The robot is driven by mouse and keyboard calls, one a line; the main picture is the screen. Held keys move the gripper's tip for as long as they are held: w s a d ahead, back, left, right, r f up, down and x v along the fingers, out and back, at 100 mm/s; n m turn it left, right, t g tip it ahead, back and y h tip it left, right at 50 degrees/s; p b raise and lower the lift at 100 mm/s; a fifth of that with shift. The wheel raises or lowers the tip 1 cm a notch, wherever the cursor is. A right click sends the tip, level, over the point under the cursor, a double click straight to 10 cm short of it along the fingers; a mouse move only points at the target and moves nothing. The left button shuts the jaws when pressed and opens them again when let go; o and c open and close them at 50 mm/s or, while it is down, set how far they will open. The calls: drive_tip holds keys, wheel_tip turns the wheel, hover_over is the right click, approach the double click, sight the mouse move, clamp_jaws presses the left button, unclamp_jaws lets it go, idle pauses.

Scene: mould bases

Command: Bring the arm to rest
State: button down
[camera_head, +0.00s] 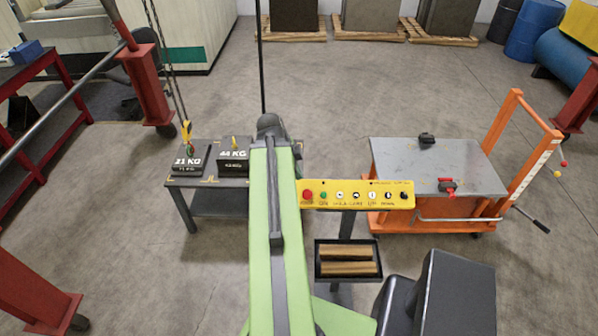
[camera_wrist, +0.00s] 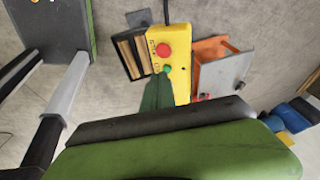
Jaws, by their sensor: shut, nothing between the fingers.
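My green arm (camera_head: 272,230) reaches straight ahead from the bottom of the head view. Its dark far end (camera_head: 271,127) lies in front of the right side of a grey table. My gripper's fingers are not clear in the head view. Green and dark parts of my own arm fill the bottom of the wrist view.
A grey table (camera_head: 207,183) holds a 21 KG block (camera_head: 190,160) beneath a yellow hook (camera_head: 187,132) and a 44 KG block (camera_head: 233,155). A yellow button panel (camera_head: 357,194) stands close right of my arm, above a tray (camera_head: 318,262). An orange lift cart (camera_head: 405,222) stands farther right.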

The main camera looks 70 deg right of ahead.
drive_tip(key=shift+f, duration=0.1)
drive_tip(key=w+a+f+n+t+b, duration=0.1)
drive_tip(key=w+a+f+n+b, duration=0.4)
drive_tip(key=w+a, duration=0.75)
drive_tip(key=w+a+f+n+t+b, duration=0.1)
drive_tip(key=w+a+f+n+b, duration=0.35)
drive_tip(key=w+a, duration=0.8)
drive_tip(key=w+a+f+n+y+b, duration=0.1)
drive_tip(key=w+a+f+n+b, duration=0.1)
drive_tip(key=a+n, duration=0.5)
drive_tip(key=w+a+f+n+y+b, duration=0.1)
drive_tip(key=w+a+f+n+b, duration=0.2)
drive_tip(key=a+n, duration=0.4)
drive_tip(key=w+a+f+n+y+b, duration=0.1)
drive_tip(key=a+f+n, duration=0.3)
drive_tip(key=a+n, duration=0.4)
drive_tip(key=w+a+b, duration=0.1)
drive_tip(key=a, duration=0.4)
drive_tip(key=shift+w+a+b, duration=0.25)
drive_tip(key=shift+a+b, duration=0.05)
